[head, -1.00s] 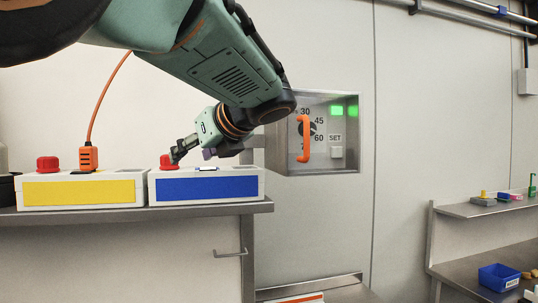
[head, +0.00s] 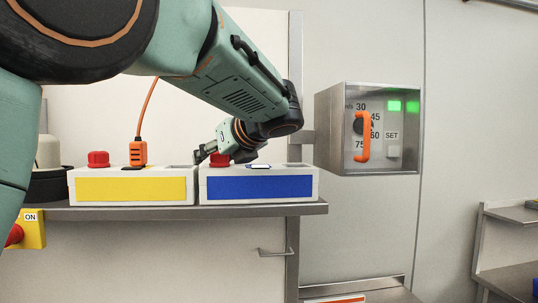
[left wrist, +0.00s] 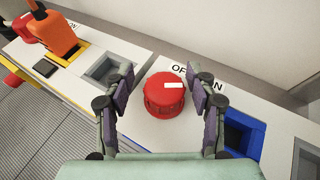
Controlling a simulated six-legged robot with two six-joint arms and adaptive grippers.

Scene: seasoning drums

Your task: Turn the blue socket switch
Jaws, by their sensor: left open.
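The blue socket box (head: 258,187) is white with a blue front panel and sits on a steel shelf. Its switch is a red round knob (head: 220,160) on the top left. My left gripper (head: 222,157) is over this knob. In the left wrist view the red knob (left wrist: 165,98) stands between the two open fingers of my left gripper (left wrist: 165,82), with a visible gap on each side. A white mark on the knob lies near partly hidden OFF and ON labels. The blue-rimmed socket (left wrist: 240,135) is partly hidden by the right finger. My right gripper is not in view.
A yellow socket box (head: 130,189) with a red knob (head: 98,159) and an orange plug (head: 138,153) stands close on the left. A steel control box (head: 380,130) with an orange handle is on the wall to the right. The steel shelf (head: 170,212) ends right of the blue box.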

